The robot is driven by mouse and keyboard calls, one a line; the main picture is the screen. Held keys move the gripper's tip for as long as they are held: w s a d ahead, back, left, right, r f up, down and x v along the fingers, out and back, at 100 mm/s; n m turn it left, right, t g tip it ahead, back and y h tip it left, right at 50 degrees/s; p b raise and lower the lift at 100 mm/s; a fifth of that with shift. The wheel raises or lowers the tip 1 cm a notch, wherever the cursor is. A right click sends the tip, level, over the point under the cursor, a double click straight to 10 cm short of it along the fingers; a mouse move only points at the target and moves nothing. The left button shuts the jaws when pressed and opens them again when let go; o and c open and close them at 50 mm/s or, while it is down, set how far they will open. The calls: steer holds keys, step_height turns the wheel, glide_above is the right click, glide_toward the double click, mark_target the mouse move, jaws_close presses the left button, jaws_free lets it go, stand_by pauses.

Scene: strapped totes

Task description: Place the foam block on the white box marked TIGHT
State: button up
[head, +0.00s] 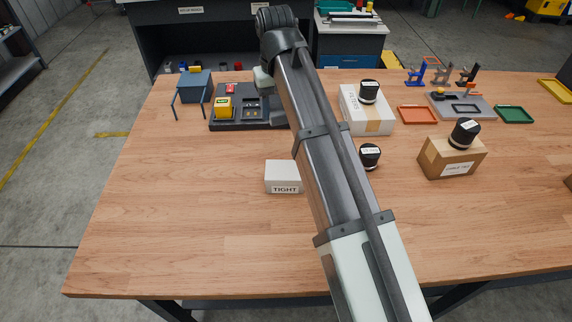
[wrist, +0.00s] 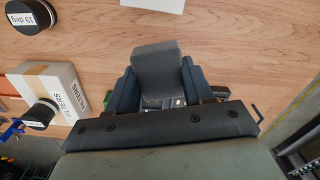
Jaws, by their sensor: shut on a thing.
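The white box marked TIGHT (head: 283,172) stands on the table's middle, just left of my arm in the head view. Part of a white box, apparently the same one, shows at the top edge of the wrist view (wrist: 154,4). My gripper (wrist: 157,80) is shut on the grey foam block (wrist: 157,62) in the wrist view. The block sits between the dark blue-grey jaws, and the TIGHT box is beyond and apart from it. In the head view my arm hides most of the gripper and the block.
A dark tray (head: 228,125) with a yellow item lies behind the TIGHT box, near a strapped blue box (head: 194,86). Right of my arm are a FILTERS box (head: 366,125), a black round weight (head: 370,157) and a cardboard box (head: 451,160). The table's front left is clear.

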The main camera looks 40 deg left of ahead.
steer(key=m, duration=0.2)
glide_above(285, 169)
steer(key=shift+f+m, duration=0.1)
steer(key=shift+m, duration=0.5)
steer(key=shift+f, duration=5)
steer(key=shift+f, duration=0.15)
steer(key=o, duration=1)
